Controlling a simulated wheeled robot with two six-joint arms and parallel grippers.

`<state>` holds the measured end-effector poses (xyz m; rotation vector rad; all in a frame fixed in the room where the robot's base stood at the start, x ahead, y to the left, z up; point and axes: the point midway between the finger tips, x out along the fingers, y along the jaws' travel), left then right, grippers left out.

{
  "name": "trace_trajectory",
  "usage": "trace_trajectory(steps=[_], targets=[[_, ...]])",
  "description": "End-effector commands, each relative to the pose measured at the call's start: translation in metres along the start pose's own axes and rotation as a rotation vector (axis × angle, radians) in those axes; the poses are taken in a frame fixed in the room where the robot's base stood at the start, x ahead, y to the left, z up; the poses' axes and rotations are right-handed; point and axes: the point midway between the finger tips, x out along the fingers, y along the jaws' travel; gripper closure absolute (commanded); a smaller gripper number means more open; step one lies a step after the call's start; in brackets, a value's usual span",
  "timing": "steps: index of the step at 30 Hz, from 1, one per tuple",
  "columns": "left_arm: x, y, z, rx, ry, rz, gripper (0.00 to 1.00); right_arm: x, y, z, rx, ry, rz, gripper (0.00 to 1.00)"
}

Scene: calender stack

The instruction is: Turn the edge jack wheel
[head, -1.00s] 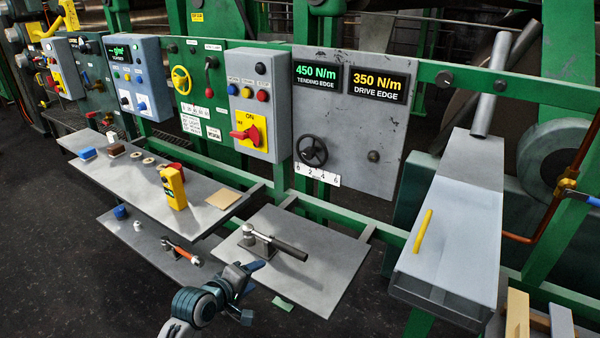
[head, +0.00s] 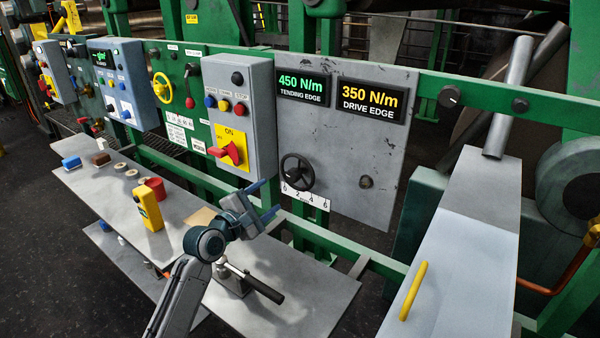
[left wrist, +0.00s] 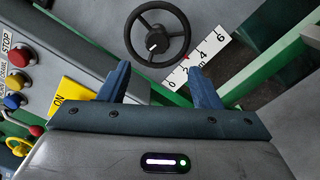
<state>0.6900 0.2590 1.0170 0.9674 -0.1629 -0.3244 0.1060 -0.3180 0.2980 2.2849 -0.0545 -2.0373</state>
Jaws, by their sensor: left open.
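The edge jack wheel is a black handwheel (head: 297,172) on the grey panel, under the green 450 N/m tending edge display (head: 302,87). A white scale (head: 307,195) with numbers sits just below it. My left gripper (head: 268,200) is open and empty, a little left of and below the wheel and apart from it. In the left wrist view the wheel (left wrist: 157,33) shows whole, ahead of the two blue fingertips (left wrist: 158,80), and the scale (left wrist: 200,58) lies to its right. My right gripper is in neither view.
A grey control box with a red switch (head: 228,153) stands left of the wheel. A green rail (head: 340,245) runs below the panel. Under my left arm is a metal shelf with a black-handled lever (head: 264,290). A yellow block (head: 150,207) stands on the left shelf.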

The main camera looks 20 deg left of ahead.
Motion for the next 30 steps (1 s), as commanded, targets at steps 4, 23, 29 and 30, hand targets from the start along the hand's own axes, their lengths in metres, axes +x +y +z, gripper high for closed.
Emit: trace_trajectory(steps=[4, 23, 29, 30], targets=[[0.013, 0.002, 0.000, -0.011, -0.001, 0.004, 0.42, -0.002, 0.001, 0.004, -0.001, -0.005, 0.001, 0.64], [0.106, 0.001, 0.000, -0.007, 0.000, 0.002, 0.42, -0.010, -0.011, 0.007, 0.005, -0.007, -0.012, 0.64], [0.108, 0.001, 0.000, -0.006, 0.000, 0.003, 0.42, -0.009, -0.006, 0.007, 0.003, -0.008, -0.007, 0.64], [0.108, 0.001, 0.000, -0.006, 0.000, 0.003, 0.42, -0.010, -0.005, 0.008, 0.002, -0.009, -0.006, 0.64]])
